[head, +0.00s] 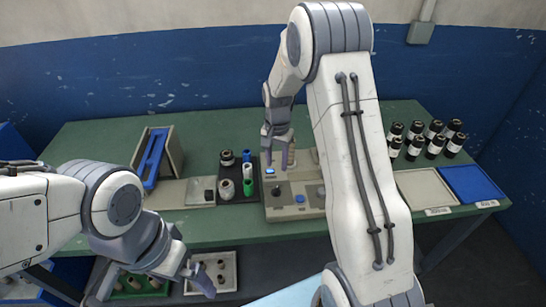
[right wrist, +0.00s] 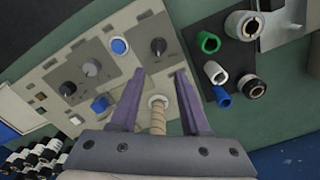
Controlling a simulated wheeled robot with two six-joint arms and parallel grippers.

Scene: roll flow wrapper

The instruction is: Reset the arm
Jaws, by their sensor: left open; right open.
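My right gripper (head: 277,150) hangs over the back of the beige control panel (head: 290,208), pointing down. In the right wrist view its two purple fingers (right wrist: 156,88) are apart. A tan ribbed post with a pale round end (right wrist: 157,115) shows between them; I cannot tell whether they touch it. My left gripper (head: 203,278) is open and empty, low at the bench's front. Which part is the arm named in the task is unclear.
A black tray (head: 238,196) with green, white, blue and dark rolls stands left of the panel. A blue-lined holder (head: 153,158) is further left. Several dark bottles (head: 435,140), a beige tray (head: 428,190) and a blue tray (head: 472,184) are at right. Bins sit on the lower shelf.

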